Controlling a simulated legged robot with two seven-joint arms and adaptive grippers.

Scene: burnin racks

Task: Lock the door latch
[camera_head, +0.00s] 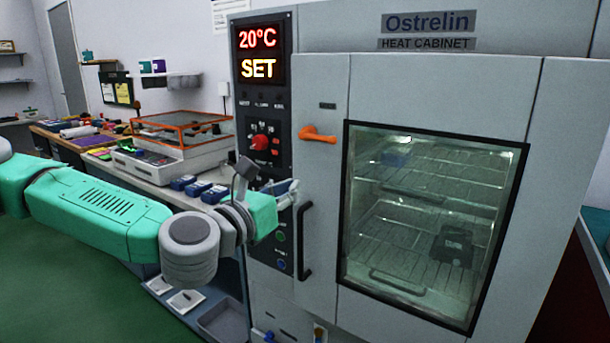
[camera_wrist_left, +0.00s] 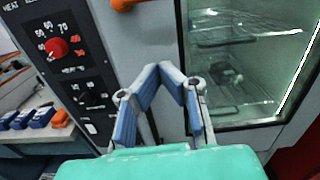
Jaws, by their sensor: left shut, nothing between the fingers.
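The orange door latch (camera_head: 318,135) sits on the front of the grey heat cabinet, left of the window and above the black door handle (camera_head: 304,240). Its lever lies roughly level, tilting slightly down to the right. The cabinet door (camera_head: 430,90) looks closed. In the left wrist view only part of the latch (camera_wrist_left: 124,5) shows at the top edge. My left gripper (camera_head: 294,187) is shut and empty, below and left of the latch and apart from it. Its blue-padded fingers (camera_wrist_left: 170,75) meet at the tips in the wrist view. My right gripper is out of view.
The control panel (camera_head: 265,110) with a red knob and a "20°C SET" display is left of the door. Blue boxes (camera_head: 198,188) and an orange-framed device (camera_head: 180,130) stand on the bench behind my left arm. A dark box (camera_head: 452,247) sits inside the cabinet.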

